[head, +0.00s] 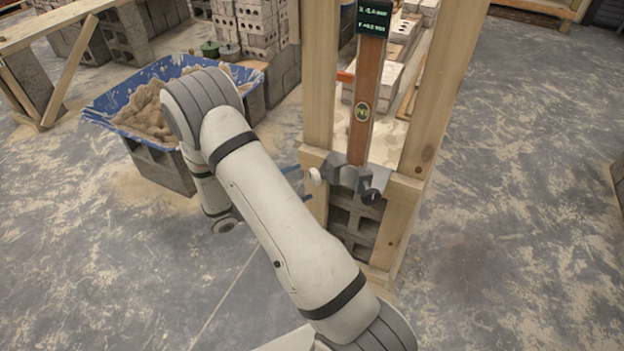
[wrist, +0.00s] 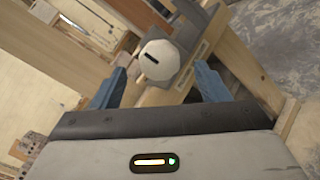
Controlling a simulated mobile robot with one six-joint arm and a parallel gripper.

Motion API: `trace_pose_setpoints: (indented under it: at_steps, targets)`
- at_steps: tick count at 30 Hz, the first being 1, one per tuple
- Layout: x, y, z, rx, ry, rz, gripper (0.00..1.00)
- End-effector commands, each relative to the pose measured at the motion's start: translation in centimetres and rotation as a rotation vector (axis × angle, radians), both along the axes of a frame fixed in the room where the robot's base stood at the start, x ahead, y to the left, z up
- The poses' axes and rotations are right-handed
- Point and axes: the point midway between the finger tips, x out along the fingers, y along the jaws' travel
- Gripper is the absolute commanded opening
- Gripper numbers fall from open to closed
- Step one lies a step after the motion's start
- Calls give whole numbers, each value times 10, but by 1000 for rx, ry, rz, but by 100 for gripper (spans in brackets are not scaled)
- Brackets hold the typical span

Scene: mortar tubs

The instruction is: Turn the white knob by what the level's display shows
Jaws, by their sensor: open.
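The white knob (wrist: 159,62) has a black mark on its face and sits on a grey bracket, between and beyond the fingertips of my gripper (wrist: 165,82) in the wrist view. My gripper is open and its blue fingers do not appear to touch the knob. In the head view the white knob (head: 314,177) is at the left end of the grey bracket (head: 345,176), with a dark knob (head: 371,196) at the right. The level (head: 366,95) stands upright, brown. Its dark display (head: 373,17) shows green text, too small to read.
Wooden posts (head: 319,75) frame the level on both sides, with concrete blocks (head: 352,229) below. A blue tub (head: 108,101) of sand stands at the left on blocks. Bricks are stacked behind. The floor at the right is open.

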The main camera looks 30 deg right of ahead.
Motion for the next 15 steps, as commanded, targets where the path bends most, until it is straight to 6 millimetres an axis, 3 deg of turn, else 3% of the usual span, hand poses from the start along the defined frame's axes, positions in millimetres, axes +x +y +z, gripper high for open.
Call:
trace_pose_setpoints:
  at_steps: [7,15]
  targets:
    - [1,-39,1,2,0,-5,68]
    - [2,-53,0,2,0,-4,68]
